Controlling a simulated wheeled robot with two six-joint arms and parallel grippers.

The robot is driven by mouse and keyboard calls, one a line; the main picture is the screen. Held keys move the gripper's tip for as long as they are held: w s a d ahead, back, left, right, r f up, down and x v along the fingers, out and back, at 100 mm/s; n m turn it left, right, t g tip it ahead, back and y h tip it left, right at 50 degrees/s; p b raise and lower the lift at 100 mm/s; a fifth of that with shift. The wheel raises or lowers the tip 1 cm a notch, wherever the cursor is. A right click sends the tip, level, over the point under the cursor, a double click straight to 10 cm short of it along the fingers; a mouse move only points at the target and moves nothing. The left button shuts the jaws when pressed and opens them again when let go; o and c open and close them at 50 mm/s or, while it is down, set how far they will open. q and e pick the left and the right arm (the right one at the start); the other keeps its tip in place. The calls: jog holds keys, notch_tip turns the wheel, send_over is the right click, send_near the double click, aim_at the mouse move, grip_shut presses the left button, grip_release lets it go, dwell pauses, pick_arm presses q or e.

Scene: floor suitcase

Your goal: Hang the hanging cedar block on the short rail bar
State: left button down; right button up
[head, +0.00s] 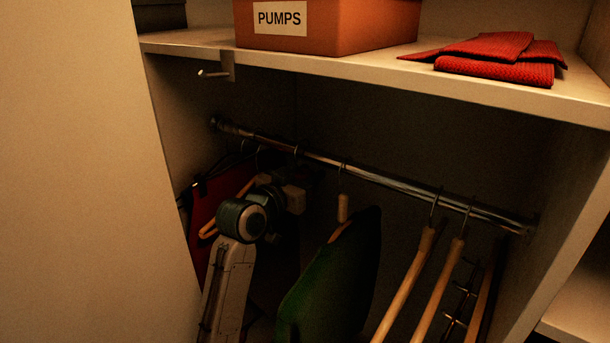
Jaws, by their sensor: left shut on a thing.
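My left gripper (283,190) is in the dark space below the rail, with my left arm coming up from the bottom left. It is shut on a small pale block (296,200), which I take to be the hanging cedar block; its lower part and any hook are hard to make out in the shadow. The metal rail bar (385,182) runs above it, sloping down to the right across the compartment. A thin hook (297,152) is on the rail above the gripper; I cannot tell whether it belongs to the block. My right gripper is not in view.
A green garment (335,275) hangs right of my gripper; a red one (205,215) hangs to its left. Bare wooden hangers (408,283) hang at the right. The shelf (350,70) above holds a PUMPS box (350,25) and red folded cloth (495,62). A small peg (211,73) sticks out below it.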

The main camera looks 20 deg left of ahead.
pick_arm(q)
jog(key=shift+f, duration=0.15)
dwell(0.3)
jog(key=shift+f, duration=0.25)
jog(key=c, duration=1)
grip_release()
jog(key=shift+o, duration=0.2)
